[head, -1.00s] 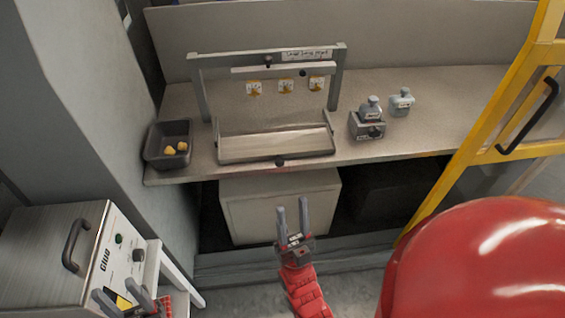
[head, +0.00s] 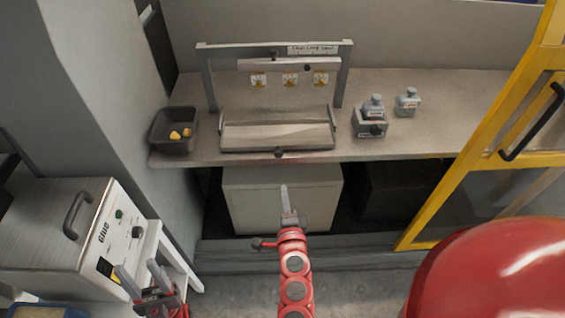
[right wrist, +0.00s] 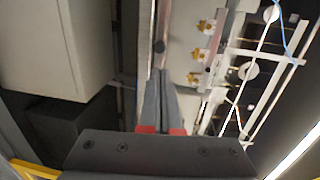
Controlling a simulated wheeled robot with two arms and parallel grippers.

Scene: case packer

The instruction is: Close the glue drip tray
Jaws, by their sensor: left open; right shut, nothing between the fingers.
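The glue drip tray (head: 277,144) is a shallow grey metal tray on the bench, under a metal frame (head: 346,75). My left gripper (head: 140,275) is open and empty at lower left, beside the glue unit.
The glue unit (head: 60,220) stands at left. A dark bin (head: 175,142) with yellow pieces is left of the tray. Grey bottle-like items (head: 370,120) stand right of it. A white cabinet (head: 240,200) is under the bench. A yellow-framed door (head: 470,150) is at right.

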